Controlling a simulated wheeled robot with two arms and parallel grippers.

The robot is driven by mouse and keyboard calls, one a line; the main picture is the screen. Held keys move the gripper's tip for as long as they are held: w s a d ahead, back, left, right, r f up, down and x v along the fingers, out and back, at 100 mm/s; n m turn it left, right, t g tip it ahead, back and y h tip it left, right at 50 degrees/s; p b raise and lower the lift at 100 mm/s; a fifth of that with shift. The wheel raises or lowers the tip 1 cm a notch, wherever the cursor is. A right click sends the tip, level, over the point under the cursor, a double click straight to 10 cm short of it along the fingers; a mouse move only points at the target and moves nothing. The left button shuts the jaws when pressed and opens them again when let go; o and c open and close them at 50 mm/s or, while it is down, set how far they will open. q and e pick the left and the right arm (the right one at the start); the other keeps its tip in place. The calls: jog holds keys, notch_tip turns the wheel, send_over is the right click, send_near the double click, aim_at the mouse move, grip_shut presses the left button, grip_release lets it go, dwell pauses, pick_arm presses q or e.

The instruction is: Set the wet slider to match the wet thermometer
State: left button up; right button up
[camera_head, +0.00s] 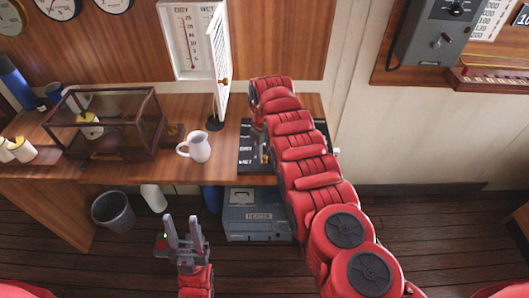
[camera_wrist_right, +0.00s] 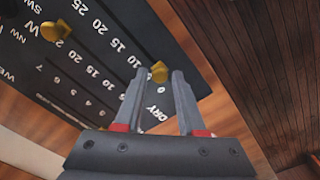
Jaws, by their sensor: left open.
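The white thermometer box (camera_head: 178,42) hangs on the back wall, with a DRY scale on its left and a WET label on its right. Its open louvred door (camera_head: 219,65) partly covers the wet side, and the wet reading is not legible. The black slider board (camera_head: 246,155), marked DRY and WET, lies on the desk, partly hidden by my right arm. The right wrist view shows its scales and two brass knobs, one (camera_wrist_right: 160,72) near the DRY label and one (camera_wrist_right: 53,31) farther left. My right gripper (camera_wrist_right: 157,82) is open around the nearer knob. My left gripper (camera_head: 183,226) is open and empty.
A white jug (camera_head: 195,147) stands left of the board. A glass case (camera_head: 105,125) is farther left. A blue toolbox (camera_head: 254,215) and a bin (camera_head: 113,211) are below the desk. A grey wall box (camera_head: 437,32) hangs at right.

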grip_shut()
dwell(1.1)
